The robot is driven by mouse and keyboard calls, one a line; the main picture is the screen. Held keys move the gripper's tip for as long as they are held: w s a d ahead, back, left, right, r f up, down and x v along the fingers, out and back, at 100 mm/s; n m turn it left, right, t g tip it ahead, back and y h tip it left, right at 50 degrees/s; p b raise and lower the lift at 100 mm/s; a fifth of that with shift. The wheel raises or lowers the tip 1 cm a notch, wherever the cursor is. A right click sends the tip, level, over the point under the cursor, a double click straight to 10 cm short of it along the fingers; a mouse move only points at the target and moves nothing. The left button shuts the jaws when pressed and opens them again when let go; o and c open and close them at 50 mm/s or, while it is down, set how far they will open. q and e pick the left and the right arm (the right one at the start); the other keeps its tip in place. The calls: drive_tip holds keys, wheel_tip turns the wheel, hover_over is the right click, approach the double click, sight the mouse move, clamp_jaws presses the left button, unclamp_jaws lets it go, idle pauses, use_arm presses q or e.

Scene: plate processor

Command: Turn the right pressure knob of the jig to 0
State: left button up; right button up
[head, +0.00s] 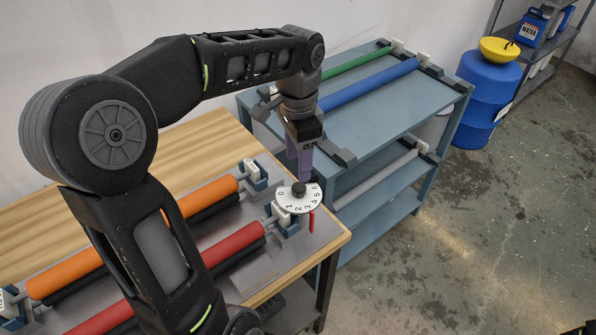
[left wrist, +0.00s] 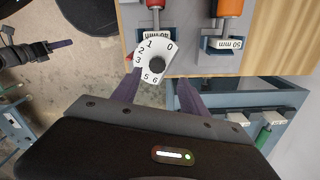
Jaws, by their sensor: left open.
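The white dial (head: 290,199) with numbers 0 to 6 sits at the near right corner of the jig, with a black knob (head: 299,188) at its centre. A red piece (head: 311,221) stands by the rim near 3 and 4. My left gripper (head: 302,178) points down over the knob, open. In the left wrist view, its purple fingers lie on either side of the black knob (left wrist: 157,65), with 0 and 1 on the far side of the dial. Contact cannot be told. My right gripper (left wrist: 62,44) shows small at the left of that view; its opening is unclear.
Orange (head: 200,197) and red (head: 235,247) rollers lie on the jig beside the dial. A blue-grey shelf unit (head: 365,110) with green and blue rollers stands behind. A blue barrel (head: 488,95) stands at the back right. The floor at right is clear.

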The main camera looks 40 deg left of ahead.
sight(299, 187)
use_arm(q)
drive_tip(key=shift+s+d+r, duration=0.2)
drive_tip(key=shift+s+d, duration=0.05)
drive_tip(key=shift+s, duration=0.1)
drive_tip(key=shift+w+a+f, duration=0.1)
drive_tip(key=shift+w+f, duration=0.05)
drive_tip(key=shift+f, duration=0.5)
wheel_tip(299, 187, down, 7)
drive_tip(key=shift+r+p, duration=0.15)
drive_tip(key=shift+p, duration=0.4)
drive_tip(key=shift+c, duration=0.3)
clamp_jaws()
